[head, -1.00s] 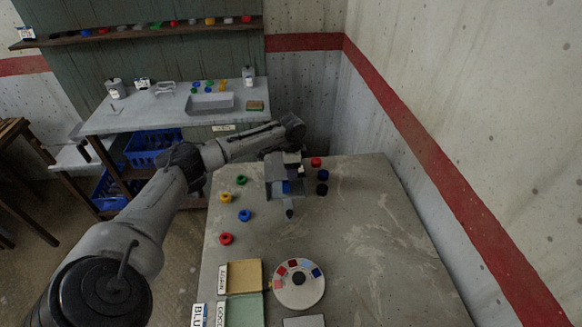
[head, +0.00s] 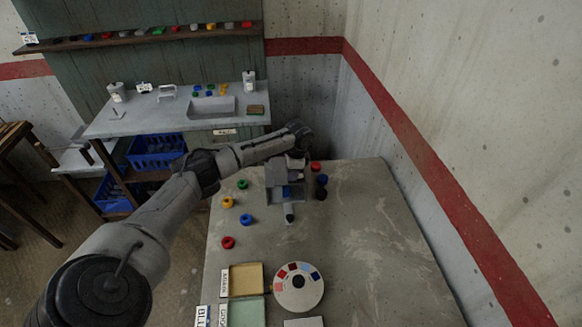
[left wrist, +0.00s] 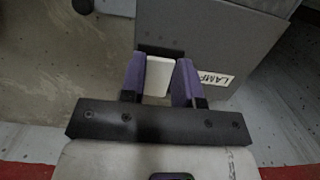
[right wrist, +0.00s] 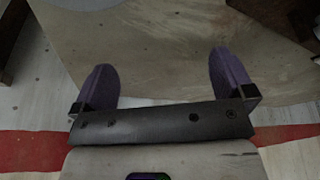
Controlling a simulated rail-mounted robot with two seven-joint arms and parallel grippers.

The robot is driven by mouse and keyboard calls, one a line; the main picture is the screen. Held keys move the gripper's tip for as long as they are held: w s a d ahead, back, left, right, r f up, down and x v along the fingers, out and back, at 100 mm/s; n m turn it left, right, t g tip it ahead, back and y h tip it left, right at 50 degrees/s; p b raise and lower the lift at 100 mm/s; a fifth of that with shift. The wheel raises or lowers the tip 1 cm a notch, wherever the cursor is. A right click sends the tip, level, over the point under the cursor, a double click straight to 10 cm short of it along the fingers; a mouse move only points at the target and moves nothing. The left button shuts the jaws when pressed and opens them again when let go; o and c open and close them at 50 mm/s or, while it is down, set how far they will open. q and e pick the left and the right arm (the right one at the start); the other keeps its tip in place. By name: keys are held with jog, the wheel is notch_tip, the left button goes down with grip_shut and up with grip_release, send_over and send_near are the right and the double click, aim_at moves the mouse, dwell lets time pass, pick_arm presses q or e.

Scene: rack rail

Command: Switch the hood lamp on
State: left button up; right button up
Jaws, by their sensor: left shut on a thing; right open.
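The grey hood (head: 283,172) stands on the table toward its far end, with something blue under it. In the left wrist view the hood's grey panel (left wrist: 205,35) carries a label (left wrist: 213,77) reading "LAMP". A white switch piece (left wrist: 158,76) sits by that panel, between the purple fingers of my left gripper (left wrist: 161,62), which is shut on it. In the head view my left gripper (head: 295,164) is at the hood's far side, partly hidden. My right gripper (right wrist: 160,60) is open and empty in the right wrist view. I cannot tell whether the lamp is lit.
Several coloured pots, such as a red one (head: 228,242), stand around the hood. A round colour disc (head: 299,300) and labelled trays (head: 246,279) lie at the near end. The table's right part (head: 375,250) is clear; a wall rises beyond it.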

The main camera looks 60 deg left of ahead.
aim_at(306, 177)
pick_arm(q)
jog(key=shift+w+d+r+g+p, duration=0.2)
jog(key=shift+r+g+p, duration=0.1)
jog(key=shift+g+p, duration=0.15)
jog(key=shift+a+f+g+y, duration=0.1)
jog(key=shift+f+g+y, duration=0.1)
jog(key=shift+g+y, duration=0.45)
pick_arm(e)
jog(key=shift+d+r, duration=0.15)
jog(key=shift+r, duration=1.15)
pick_arm(q)
jog(key=o, duration=0.9)
jog(key=shift+w, duration=0.1)
jog(key=shift+r, duration=0.1)
jog(key=shift+v, duration=6.85)
